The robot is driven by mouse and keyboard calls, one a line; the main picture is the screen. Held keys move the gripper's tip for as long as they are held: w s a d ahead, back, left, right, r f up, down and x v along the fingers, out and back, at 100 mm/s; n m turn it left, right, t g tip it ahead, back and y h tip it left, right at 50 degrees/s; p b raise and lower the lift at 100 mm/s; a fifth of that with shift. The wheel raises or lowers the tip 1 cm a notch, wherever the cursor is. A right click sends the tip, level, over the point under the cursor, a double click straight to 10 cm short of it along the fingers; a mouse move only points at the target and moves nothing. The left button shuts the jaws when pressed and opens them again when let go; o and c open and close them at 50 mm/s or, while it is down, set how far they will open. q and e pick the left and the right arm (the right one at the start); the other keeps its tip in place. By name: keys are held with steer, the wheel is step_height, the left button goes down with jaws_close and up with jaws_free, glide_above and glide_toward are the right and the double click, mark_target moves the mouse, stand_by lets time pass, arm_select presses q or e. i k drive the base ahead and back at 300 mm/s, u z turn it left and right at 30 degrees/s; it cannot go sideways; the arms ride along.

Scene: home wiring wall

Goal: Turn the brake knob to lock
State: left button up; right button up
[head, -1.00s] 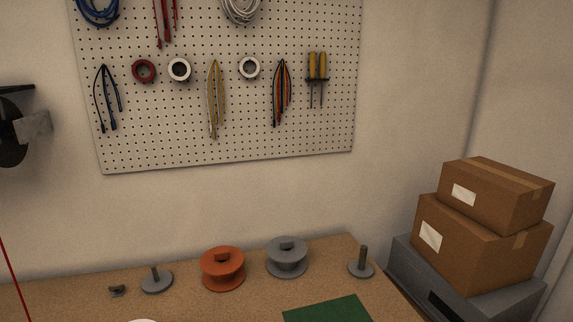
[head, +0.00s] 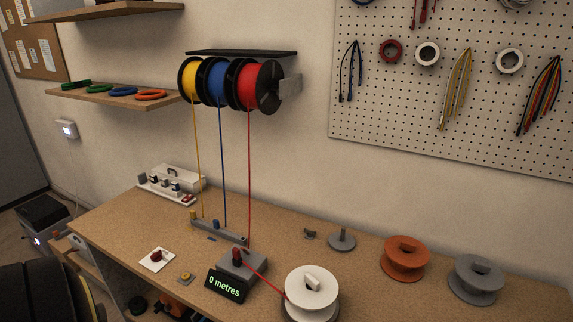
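A small red knob (head: 156,254) sits on a white square plate (head: 148,264) on the bench, left of the metre counter. It may be the brake knob; no lock marking is readable, and its setting is too small to tell. The grey metre counter (head: 243,266) has a dark red upright part on top and a display (head: 225,286) reading "0 metres". A red wire runs down to it from the red spool (head: 248,85) and on to a white reel (head: 312,288). Neither of my grippers is in view.
Yellow (head: 187,80) and blue spools hang beside the red one, their wires running down to a grey guide bar (head: 218,231). A small yellow button (head: 185,277) lies near the front edge. Orange (head: 405,260) and grey reels (head: 477,280) stand right. The bench's left-middle is clear.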

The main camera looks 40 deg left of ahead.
mark_target(156, 257)
steer(key=u, duration=1.95)
